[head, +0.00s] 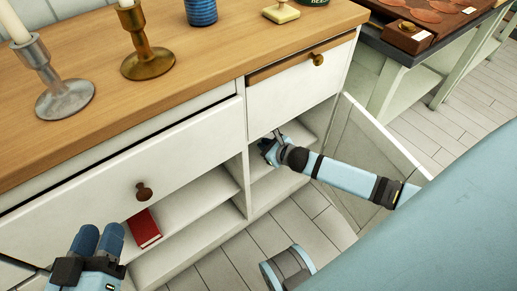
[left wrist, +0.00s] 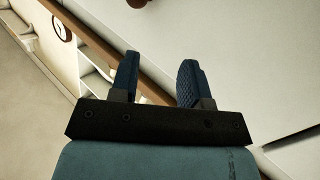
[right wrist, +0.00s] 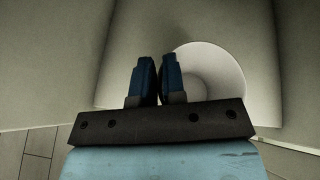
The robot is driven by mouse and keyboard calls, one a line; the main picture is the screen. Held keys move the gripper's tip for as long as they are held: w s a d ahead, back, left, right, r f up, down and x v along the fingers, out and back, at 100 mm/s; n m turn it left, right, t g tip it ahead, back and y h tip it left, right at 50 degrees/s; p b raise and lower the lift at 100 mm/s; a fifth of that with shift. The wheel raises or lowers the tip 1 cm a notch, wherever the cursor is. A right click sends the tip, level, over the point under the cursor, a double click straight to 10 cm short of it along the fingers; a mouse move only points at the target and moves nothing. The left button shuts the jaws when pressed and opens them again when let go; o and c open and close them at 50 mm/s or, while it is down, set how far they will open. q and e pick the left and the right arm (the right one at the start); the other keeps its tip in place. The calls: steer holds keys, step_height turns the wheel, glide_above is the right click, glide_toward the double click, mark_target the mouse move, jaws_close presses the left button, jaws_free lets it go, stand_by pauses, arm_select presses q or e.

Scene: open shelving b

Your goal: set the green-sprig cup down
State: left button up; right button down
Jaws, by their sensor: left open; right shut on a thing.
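A pale round cup (right wrist: 222,72) shows in the right wrist view, its open mouth facing the camera. No green sprig shows on the part I see. My right gripper (right wrist: 158,78) is shut on it at the rim, with the fingers close together. In the head view my right gripper (head: 268,148) reaches into the right-hand open compartment of the white cabinet (head: 195,155), under the drawer; the cup cannot be made out there. I cannot tell whether the cup touches the shelf. My left gripper (head: 98,240) is open and empty in front of the cabinet's left part.
A door (head: 375,135) stands open right of my right arm. A red book (head: 144,228) lies in the left lower compartment. Candlesticks (head: 64,95) (head: 147,60), a blue cup (head: 201,11) and a small yellowish block (head: 281,13) stand on the wooden top (head: 100,45).

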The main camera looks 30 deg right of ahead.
steer(key=w+f+b, duration=0.3)
steer(key=shift+w+a+f, duration=0.2)
steer(key=shift+a+f, duration=0.05)
steer(key=shift+a, duration=0.1)
steer(key=shift+f, duration=0.1)
steer(key=c, duration=1.2)
jaws_free()
arm_select(q)
steer(key=shift+w+a+f+m, duration=0.35)
steer(key=shift+w+f+m, duration=0.25)
steer(key=shift+m, duration=0.2)
